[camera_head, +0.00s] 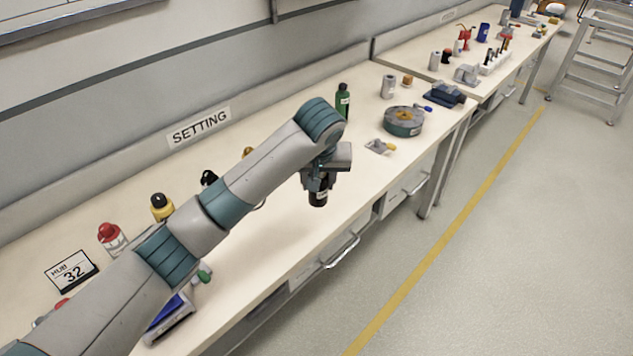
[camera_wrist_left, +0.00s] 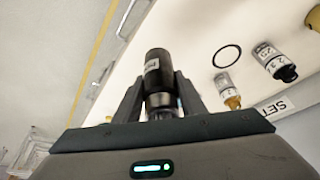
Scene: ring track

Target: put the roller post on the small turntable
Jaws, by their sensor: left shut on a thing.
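My left gripper (camera_head: 318,180) is shut on a dark cylinder with a white label, apparently the roller post (camera_head: 318,197). The gripper holds it over the bench, near the front edge. In the left wrist view the roller post (camera_wrist_left: 158,65) stands between the two fingers, with a silvery band near them. The small turntable appears to be the round grey-green disc (camera_head: 403,130) on the bench, right of the gripper and farther off. A yellow-orange piece (camera_head: 404,115) is at its middle. My right gripper is not in view.
A small metal piece with a yellow end (camera_head: 380,147) lies between gripper and disc. A green bottle (camera_head: 342,100), a grey cylinder (camera_head: 388,87) and a dark blue device (camera_head: 444,95) stand nearby. A black ring (camera_wrist_left: 227,56) is on the benchtop. Bare bench lies below the gripper.

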